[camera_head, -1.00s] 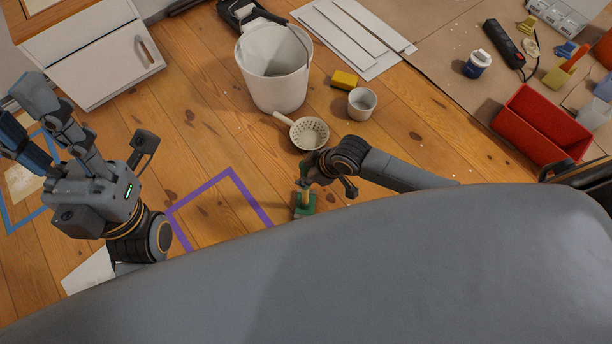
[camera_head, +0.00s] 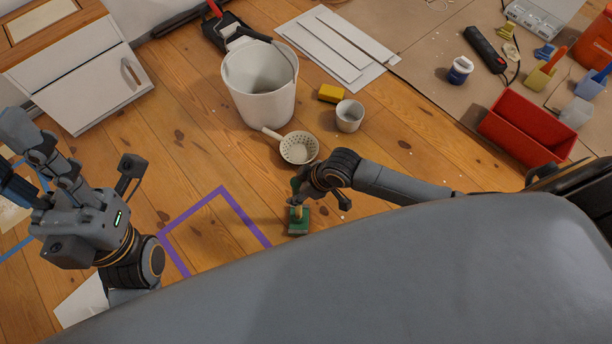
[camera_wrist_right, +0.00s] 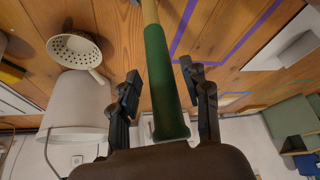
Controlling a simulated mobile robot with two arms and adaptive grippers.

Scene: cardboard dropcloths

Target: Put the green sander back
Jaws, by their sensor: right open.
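The green sander (camera_head: 299,222) stands on the wooden floor, its green block down and its handle pointing up. In the right wrist view its green grip (camera_wrist_right: 163,85) with a tan shaft beyond it lies between my fingers. My right gripper (camera_head: 318,196) is open, its two fingers (camera_wrist_right: 165,95) on either side of the grip with gaps showing. The fingers partly hide the handle in the head view. My left gripper (camera_head: 14,155) is at the left edge, fingers apart and empty, far from the sander.
A purple tape outline (camera_head: 221,188) lies on the floor left of the sander. A strainer (camera_head: 299,148), white bucket (camera_head: 258,95), small cup (camera_head: 349,116) and yellow sponge (camera_head: 331,93) stand beyond. A red bin (camera_head: 525,128) is at right on cardboard.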

